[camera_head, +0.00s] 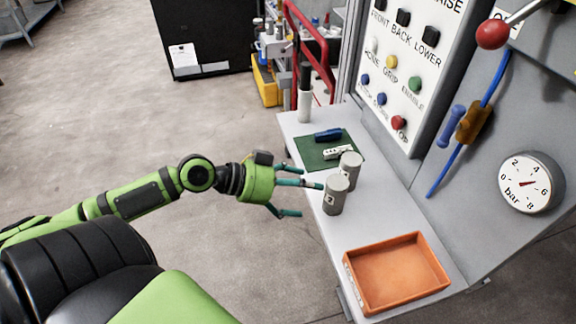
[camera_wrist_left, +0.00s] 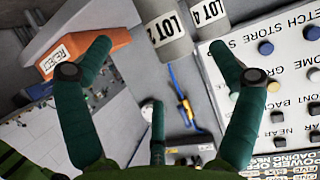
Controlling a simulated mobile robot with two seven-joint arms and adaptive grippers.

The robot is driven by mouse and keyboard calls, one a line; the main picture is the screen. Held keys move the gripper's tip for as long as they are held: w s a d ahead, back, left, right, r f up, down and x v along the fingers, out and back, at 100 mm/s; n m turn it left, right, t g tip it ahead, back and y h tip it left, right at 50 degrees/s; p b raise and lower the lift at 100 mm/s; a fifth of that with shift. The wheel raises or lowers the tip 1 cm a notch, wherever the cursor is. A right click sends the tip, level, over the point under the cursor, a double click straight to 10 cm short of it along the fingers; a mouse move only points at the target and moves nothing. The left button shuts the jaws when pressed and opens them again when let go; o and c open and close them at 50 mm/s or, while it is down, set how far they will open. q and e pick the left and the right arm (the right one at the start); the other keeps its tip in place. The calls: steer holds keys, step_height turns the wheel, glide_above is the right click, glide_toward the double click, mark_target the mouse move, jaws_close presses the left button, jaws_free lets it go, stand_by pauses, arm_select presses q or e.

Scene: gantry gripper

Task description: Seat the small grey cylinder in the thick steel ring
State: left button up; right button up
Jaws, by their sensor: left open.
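Two grey cylinders stand upright on the light grey bench. The nearer cylinder (camera_head: 335,196) carries a label, and the farther cylinder (camera_head: 350,166) stands just behind it. The left wrist view shows a cylinder with a LOT label (camera_wrist_left: 172,50) and one labelled LOT 4 (camera_wrist_left: 207,14). They look similar in size. I cannot make out a thick steel ring in either view. My left gripper (camera_head: 303,189) is open and empty, left of the nearer cylinder at the bench edge, its middle finger close to it; contact cannot be told. My right gripper is not in view.
An orange tray (camera_head: 441,287) sits at the bench's near end; its label shows in the wrist view. A green mat (camera_head: 313,157) holds a blue item and a white item. A tall white-and-black bottle (camera_head: 304,105) stands behind. A button panel (camera_head: 437,50) rises at right.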

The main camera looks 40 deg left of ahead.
arm_select(q)
steer(key=shift+v, duration=1.75)
